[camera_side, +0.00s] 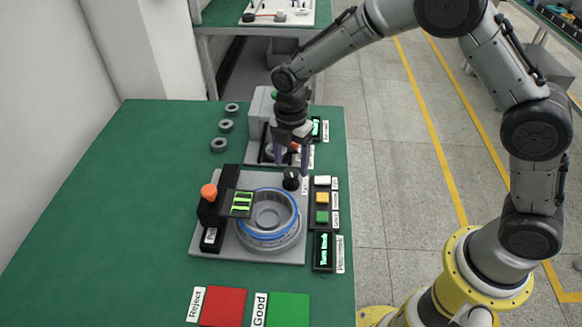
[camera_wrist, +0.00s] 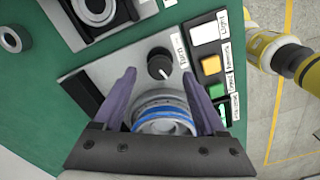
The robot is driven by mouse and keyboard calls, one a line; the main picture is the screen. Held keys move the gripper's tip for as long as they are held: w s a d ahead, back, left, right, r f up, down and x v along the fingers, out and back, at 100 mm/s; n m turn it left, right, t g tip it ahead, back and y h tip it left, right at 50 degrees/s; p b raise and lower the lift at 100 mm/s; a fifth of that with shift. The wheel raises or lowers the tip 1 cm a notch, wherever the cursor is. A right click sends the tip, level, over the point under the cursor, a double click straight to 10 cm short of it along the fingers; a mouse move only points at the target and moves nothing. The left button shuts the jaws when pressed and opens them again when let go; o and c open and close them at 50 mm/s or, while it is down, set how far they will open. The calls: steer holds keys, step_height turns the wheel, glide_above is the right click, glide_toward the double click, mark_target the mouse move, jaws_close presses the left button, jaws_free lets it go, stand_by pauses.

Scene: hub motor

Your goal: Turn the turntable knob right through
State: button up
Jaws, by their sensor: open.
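The black turntable knob (camera_side: 291,180) stands on the grey fixture plate, behind the turntable. In the wrist view the knob (camera_wrist: 160,66) has a white mark on top and a label reading "Turn" beside it. My gripper (camera_side: 293,165) is above the knob, fingers pointing down. In the wrist view its two purple fingers (camera_wrist: 158,76) are wide apart, with the knob showing between and a little beyond their tips. Nothing is held. The turntable (camera_side: 270,240) carries a grey round part with a blue ring (camera_side: 294,207); it is partly hidden by my gripper in the wrist view (camera_wrist: 165,127).
A black clamp with an orange knob (camera_side: 208,192) and a green-lit display stands left of the turntable. White, yellow and green buttons (camera_side: 322,198) line the right side. Red (camera_side: 223,307) and green (camera_side: 289,310) pads lie in front. Several grey rings lie behind; the left table is clear.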

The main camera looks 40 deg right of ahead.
mark_target(291, 178)
steer(key=shift+f, duration=1.3)
steer(key=shift+c, duration=0.3)
jaws_close()
